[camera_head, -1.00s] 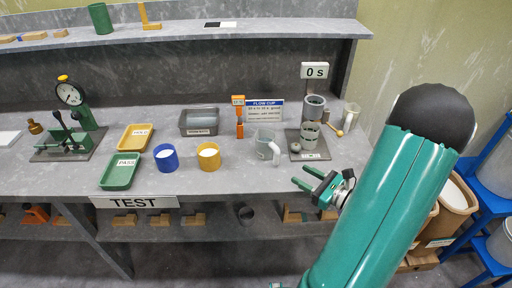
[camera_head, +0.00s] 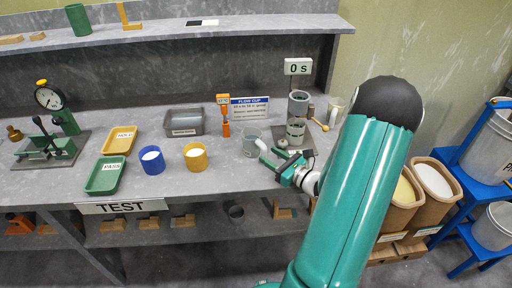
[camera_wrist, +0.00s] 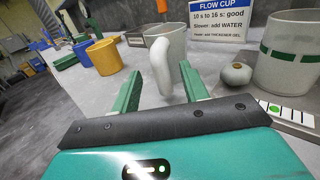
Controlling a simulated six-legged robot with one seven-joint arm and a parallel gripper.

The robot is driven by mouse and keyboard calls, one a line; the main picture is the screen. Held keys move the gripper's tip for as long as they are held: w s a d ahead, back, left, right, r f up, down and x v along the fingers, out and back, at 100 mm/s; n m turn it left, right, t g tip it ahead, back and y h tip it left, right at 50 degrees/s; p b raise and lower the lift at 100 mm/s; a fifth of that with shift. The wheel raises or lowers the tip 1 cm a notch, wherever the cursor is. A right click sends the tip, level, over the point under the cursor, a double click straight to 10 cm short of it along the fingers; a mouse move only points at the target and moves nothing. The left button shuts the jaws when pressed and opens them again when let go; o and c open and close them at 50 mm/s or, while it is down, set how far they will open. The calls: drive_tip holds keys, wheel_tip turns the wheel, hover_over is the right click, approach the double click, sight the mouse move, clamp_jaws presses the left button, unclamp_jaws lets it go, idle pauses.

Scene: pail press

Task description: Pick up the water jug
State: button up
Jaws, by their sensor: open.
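The water jug is a grey translucent jug (camera_head: 250,140) with a white handle, standing on the bench in front of the flow cup sign. In the wrist view the jug (camera_wrist: 177,48) stands straight ahead, its white handle (camera_wrist: 160,66) facing me. My gripper (camera_head: 276,165) is at the front of the bench, at the handle side of the jug. In the wrist view the two green fingers of my gripper (camera_wrist: 162,88) are apart, with the handle showing between their tips. I cannot tell how deep the handle sits between them.
The flow cup stand (camera_head: 297,130) is close right of the jug, with a grey knob (camera_wrist: 236,74) near my right finger. A yellow cup (camera_head: 196,157) and blue cup (camera_head: 152,160) stand to the left. The sign (camera_head: 249,107) is behind. A lower shelf runs under the bench.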

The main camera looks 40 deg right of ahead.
sight(264, 151)
drive_tip(key=w, duration=0.4)
drive_tip(key=shift+a, duration=0.2)
clamp_jaws()
